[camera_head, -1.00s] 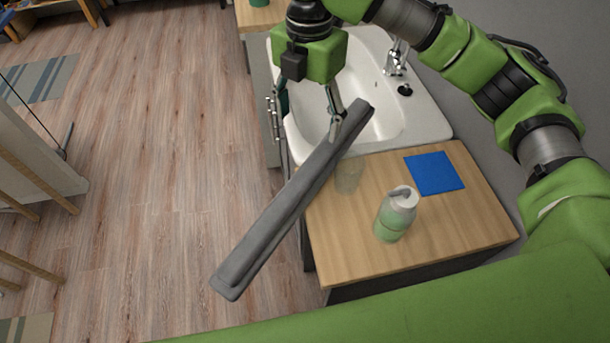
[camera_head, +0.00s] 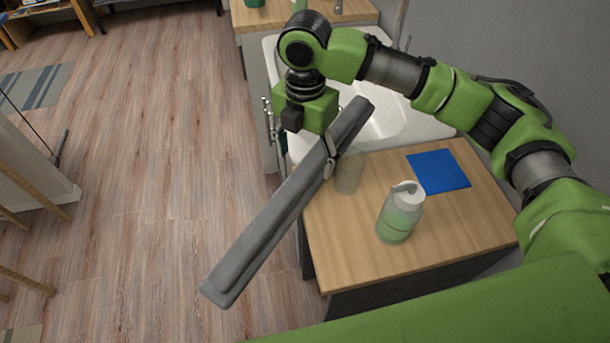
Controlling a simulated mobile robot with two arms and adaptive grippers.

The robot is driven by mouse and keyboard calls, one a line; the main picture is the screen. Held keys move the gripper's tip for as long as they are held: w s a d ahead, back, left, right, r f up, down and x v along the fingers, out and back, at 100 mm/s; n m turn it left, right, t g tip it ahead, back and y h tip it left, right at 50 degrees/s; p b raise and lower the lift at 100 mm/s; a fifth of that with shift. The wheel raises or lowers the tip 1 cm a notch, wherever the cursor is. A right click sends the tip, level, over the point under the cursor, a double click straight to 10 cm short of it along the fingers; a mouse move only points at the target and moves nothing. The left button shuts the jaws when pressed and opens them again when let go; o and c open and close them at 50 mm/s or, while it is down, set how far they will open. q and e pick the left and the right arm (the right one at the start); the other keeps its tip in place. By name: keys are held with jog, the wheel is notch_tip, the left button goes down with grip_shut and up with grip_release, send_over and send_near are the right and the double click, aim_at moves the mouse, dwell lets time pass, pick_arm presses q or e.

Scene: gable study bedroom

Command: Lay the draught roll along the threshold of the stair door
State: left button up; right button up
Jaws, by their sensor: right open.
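The draught roll (camera_head: 255,245) is a long grey bar. It lies slantwise across the left edge of the wooden counter and the sink, with its near end out over the floor. My right gripper (camera_head: 308,170) is open and points down over the roll's upper half. One finger shows on the roll's right side; the other is mostly hidden behind the roll. I cannot tell whether the fingers touch it. My left gripper is not in view, and I see no stair door or threshold.
A green-and-white bottle (camera_head: 400,213), a clear glass (camera_head: 348,174) and a blue square (camera_head: 438,170) are on the wooden counter (camera_head: 350,255). The white sink (camera_head: 425,128) lies behind. The wood floor (camera_head: 150,170) to the left is largely clear.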

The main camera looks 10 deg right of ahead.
aim_at(305, 169)
jog(key=shift+s+f+p, duration=0.2)
jog(key=shift+f+p, duration=0.3)
jog(key=shift+f, duration=2.55)
jog(key=c, duration=1.5)
jog(key=shift+c, duration=0.7)
jog(key=shift+r, duration=0.1)
